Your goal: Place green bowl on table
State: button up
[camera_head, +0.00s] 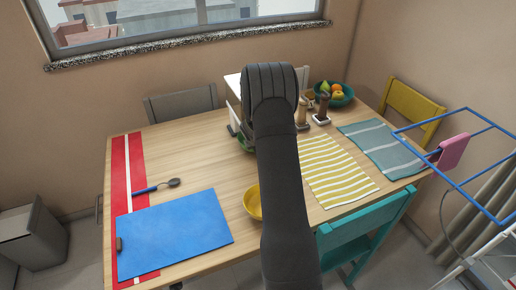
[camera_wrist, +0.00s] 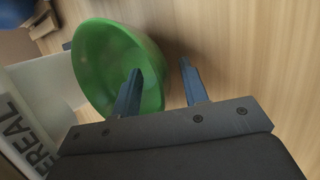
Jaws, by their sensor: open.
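The green bowl (camera_wrist: 103,62) shows tilted in the wrist view, its hollow facing the camera, against a white box. My gripper (camera_wrist: 159,66) is open. One finger overlaps the bowl's inside and the other is beyond its right edge, so the rim appears between them. I cannot tell whether either finger touches it. In the head view only a green sliver of the bowl (camera_head: 245,146) shows beside my arm, which hides the rest and the gripper. The wooden table (camera_head: 190,160) lies under these things.
The white box with "EREAL" lettering (camera_wrist: 30,125) is next to the bowl. A yellow bowl (camera_head: 252,202), blue mat (camera_head: 175,235), spoon (camera_head: 172,184), striped cloth (camera_head: 335,170), shakers (camera_head: 321,108) and fruit bowl (camera_head: 346,98) are on the table. Bare wood lies left of my arm.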

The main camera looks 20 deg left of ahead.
jog(key=v, duration=1.2)
jog(key=x, duration=1.2)
jog(key=shift+r, duration=0.15)
